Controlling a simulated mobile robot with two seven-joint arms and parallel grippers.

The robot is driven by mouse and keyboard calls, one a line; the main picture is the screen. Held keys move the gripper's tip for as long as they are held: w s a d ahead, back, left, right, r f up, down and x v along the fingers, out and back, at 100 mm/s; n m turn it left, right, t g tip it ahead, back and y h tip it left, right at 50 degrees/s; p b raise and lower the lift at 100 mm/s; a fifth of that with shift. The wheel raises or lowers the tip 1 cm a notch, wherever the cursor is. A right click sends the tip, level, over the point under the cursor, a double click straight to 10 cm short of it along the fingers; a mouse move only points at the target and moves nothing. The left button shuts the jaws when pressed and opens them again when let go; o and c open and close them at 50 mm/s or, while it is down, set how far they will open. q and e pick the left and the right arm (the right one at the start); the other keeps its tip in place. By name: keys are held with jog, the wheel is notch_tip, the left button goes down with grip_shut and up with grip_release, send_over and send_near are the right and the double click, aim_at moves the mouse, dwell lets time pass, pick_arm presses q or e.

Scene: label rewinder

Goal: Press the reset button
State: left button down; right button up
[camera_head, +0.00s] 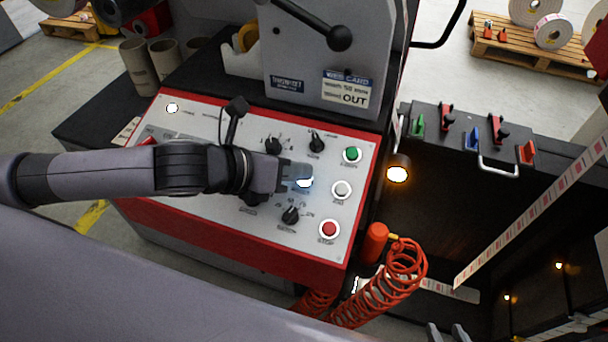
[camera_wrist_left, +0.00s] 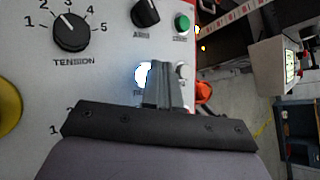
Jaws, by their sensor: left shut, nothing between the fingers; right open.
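A lit white-blue button (camera_head: 305,182) sits on the grey control panel (camera_head: 200,125), at the fingertips of my left gripper (camera_head: 296,174). In the left wrist view the lit button (camera_wrist_left: 141,74) shows just left of the gripper fingers (camera_wrist_left: 163,68). Its label is mostly hidden behind the fingers, so I cannot read it fully. My left gripper is shut and empty, low over the panel. I cannot tell whether its tips touch the button. My right gripper (camera_head: 448,333) is open at the bottom edge of the head view, away from the panel.
Near the lit button are a green button (camera_head: 352,154), a white button (camera_head: 342,189), a red button (camera_head: 329,229) and black knobs (camera_head: 291,215). A black-knobbed lever (camera_head: 340,38) hangs above the panel. An orange coiled hose (camera_head: 400,270) hangs off the right side.

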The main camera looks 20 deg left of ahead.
pick_arm(q)
jog(key=shift+w+f, duration=0.15)
jog(key=shift+f, duration=0.25)
dwell(0.3)
jog(key=shift+s+r+p, duration=0.3)
jog(key=shift+r+p, duration=0.55)
jog(key=shift+p, duration=0.2)
jog(key=r+p, duration=0.2)
jog(key=p, duration=0.1)
jog(key=shift+s+r, duration=0.3)
jog(key=shift+r, duration=0.05)
jog(key=shift+s+r, duration=0.2)
jog(key=shift+r, duration=0.35)
jog(key=shift+s+r, duration=0.15)
jog(key=shift+r, duration=0.35)
jog(key=shift+a, duration=0.1)
